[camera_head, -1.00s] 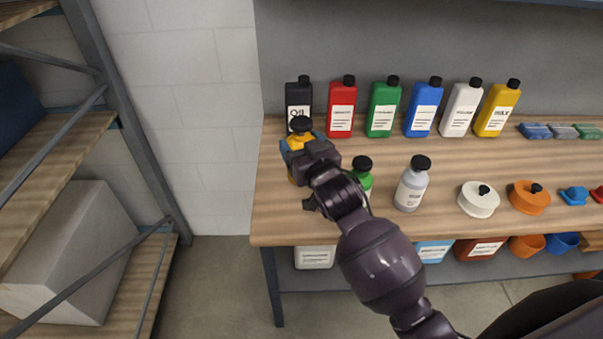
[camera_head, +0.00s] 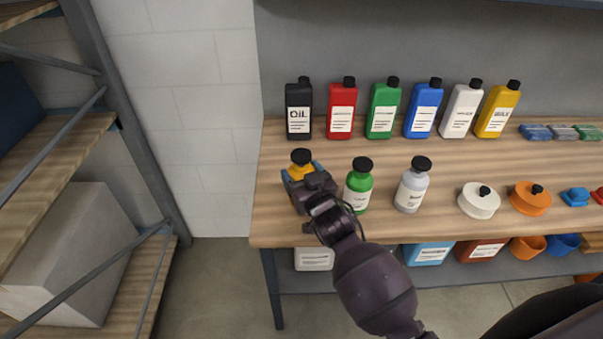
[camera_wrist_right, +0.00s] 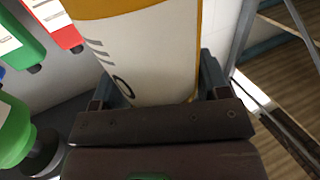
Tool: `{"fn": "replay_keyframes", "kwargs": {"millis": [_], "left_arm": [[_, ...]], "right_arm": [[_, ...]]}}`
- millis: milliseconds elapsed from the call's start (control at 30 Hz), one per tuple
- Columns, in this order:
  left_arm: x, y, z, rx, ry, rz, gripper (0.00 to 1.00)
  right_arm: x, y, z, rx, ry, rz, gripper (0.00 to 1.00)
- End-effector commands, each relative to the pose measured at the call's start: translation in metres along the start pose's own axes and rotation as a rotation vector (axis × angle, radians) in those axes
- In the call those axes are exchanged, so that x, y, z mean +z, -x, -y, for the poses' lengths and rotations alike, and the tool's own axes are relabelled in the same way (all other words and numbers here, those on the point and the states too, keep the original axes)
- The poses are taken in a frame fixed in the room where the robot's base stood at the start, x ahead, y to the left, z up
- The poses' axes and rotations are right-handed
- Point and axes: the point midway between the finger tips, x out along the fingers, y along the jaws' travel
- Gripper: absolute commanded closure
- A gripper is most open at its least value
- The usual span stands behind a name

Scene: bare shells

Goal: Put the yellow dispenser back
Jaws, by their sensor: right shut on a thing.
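The yellow dispenser (camera_head: 300,171) has a black cap and shows at the left end of the wooden bench. My right gripper (camera_head: 302,180) is shut on it and hides most of its body in the head view. In the right wrist view the yellow dispenser (camera_wrist_right: 150,50), with its white label, sits between the fingers of the right gripper (camera_wrist_right: 160,95). I cannot tell whether its base touches the bench. The green dispenser (camera_head: 358,187) stands just right of it, and a grey-white dispenser (camera_head: 411,188) stands farther right. My left gripper is not in view.
A back row of bottles holds black (camera_head: 299,108), red (camera_head: 341,112), green (camera_head: 382,112), blue (camera_head: 423,110), white (camera_head: 461,112) and yellow (camera_head: 497,112). White (camera_head: 479,202) and orange (camera_head: 530,200) round containers stand right. The bench (camera_head: 285,229) has bare wood between the rows.

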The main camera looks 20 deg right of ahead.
Motion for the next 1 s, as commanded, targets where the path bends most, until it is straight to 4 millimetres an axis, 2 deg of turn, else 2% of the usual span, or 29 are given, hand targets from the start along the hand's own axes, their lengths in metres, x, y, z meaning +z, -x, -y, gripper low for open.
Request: {"fn": "replay_keyframes", "kwargs": {"millis": [633, 667, 800, 1000], "left_arm": [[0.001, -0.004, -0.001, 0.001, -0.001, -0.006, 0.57], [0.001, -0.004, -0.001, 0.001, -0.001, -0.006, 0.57], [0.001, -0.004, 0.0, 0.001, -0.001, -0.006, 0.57], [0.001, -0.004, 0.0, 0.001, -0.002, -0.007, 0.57]], "right_arm": [[0.012, 0.0, 0.0, 0.0, 0.0, -0.001, 0.75], [0.013, 0.0, 0.0, 0.0, 0.0, 0.003, 0.28], [0.014, 0.0, 0.0, 0.0, 0.0, 0.005, 0.07], [0.016, 0.001, 0.0, 0.001, 0.0, 0.009, 0.06]]}}
